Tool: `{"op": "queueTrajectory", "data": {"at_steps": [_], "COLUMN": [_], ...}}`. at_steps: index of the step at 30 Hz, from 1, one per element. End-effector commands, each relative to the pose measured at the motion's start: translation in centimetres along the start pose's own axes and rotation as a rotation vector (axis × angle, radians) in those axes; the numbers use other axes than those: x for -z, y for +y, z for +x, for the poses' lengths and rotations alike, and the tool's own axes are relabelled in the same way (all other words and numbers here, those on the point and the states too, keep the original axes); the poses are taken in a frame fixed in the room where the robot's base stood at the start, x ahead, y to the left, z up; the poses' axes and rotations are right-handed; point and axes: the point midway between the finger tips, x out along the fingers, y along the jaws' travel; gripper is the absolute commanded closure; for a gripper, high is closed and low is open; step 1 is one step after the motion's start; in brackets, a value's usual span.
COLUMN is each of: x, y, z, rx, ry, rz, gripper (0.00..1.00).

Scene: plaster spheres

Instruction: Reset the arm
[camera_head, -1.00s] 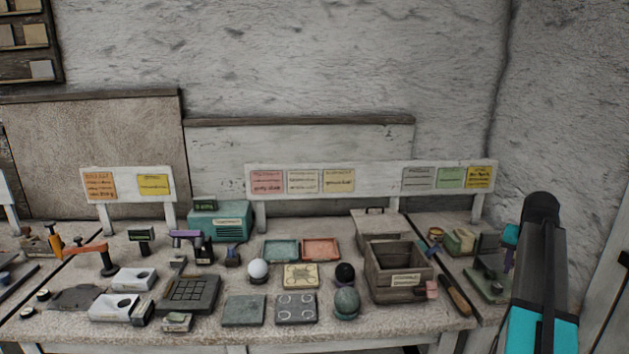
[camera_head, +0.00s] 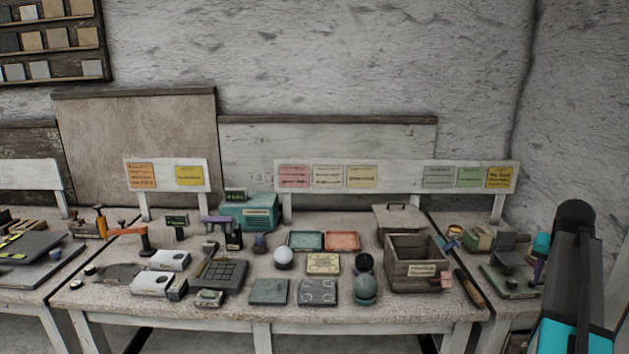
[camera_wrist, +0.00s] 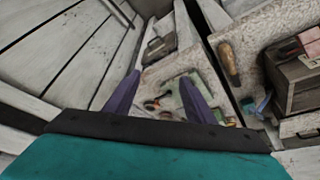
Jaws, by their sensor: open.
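My arm (camera_head: 575,275) stands at the right edge of the head view, dark above with a teal band below. A teal and purple bit of my gripper (camera_head: 539,262) shows just left of it, in front of the bench's right end; the rest is hidden by the arm. In the wrist view the two purple fingers of my gripper (camera_wrist: 160,79) are spread wide apart with nothing held between them. Beyond them lies the bench top with small tools and a green plate (camera_wrist: 180,92), below and apart from the fingers.
The bench (camera_head: 405,313) holds a white sphere (camera_head: 283,258), a black sphere (camera_head: 364,262), a greenish sphere (camera_head: 365,288), a wooden box (camera_head: 415,265) and a teal machine (camera_head: 250,213). A wooden-handled tool (camera_wrist: 229,62) lies near the box. A wall stands behind.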

Motion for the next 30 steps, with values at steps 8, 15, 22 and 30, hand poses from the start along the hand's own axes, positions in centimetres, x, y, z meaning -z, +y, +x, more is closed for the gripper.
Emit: {"op": "queueTrajectory", "data": {"at_steps": [8, 15, 22, 30], "x": [-1.7, -4.3, -9.5, -17.8], "y": [-3.7, -7.0, -11.3, -15.9], "z": [2.2, 5.3, 10.3, 16.3], "rx": [0.013, 0.02, 0.025, 0.023], "ry": [-0.034, -0.084, -0.168, -0.279], "rz": [-0.047, -0.093, -0.164, -0.256], "gripper": [0.5, 0.5, 0.5, 0.5]}}
